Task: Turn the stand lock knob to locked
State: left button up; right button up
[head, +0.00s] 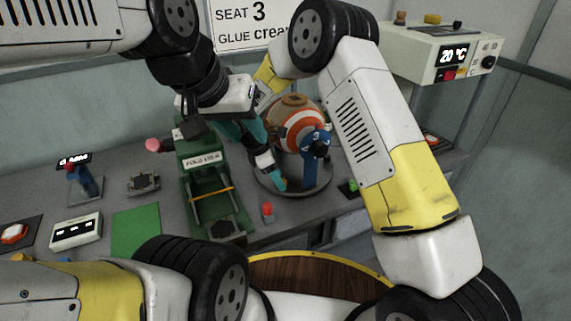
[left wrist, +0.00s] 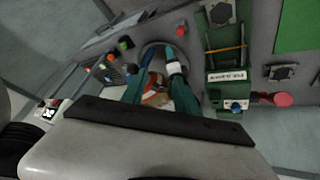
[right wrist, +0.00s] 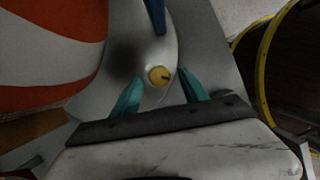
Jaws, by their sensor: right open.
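The stand lock knob (right wrist: 159,76) is a small round yellow knob with a short dark mark, on a grey part of the stand. My right gripper (right wrist: 161,78) is open, its teal fingers on either side of the knob; contact cannot be told. In the head view, the right gripper (head: 279,184) is low at the stand's front left, and I cannot make out the knob there. The stand (head: 310,188) has a grey round base and a blue post, with an orange-and-white ball (head: 290,128). My left gripper (head: 243,128) is higher, left of the ball, open and empty.
A green press frame (head: 205,205) with an orange band stands left of the stand. A red-topped button (head: 267,211) is in front. A green mat (head: 135,228) and a white display box (head: 76,231) lie further left.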

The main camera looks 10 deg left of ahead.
jog(key=v, duration=0.7)
pick_arm(q)
jog(key=shift+o, duration=0.2)
pick_arm(e)
jog(key=shift+f, duration=0.1)
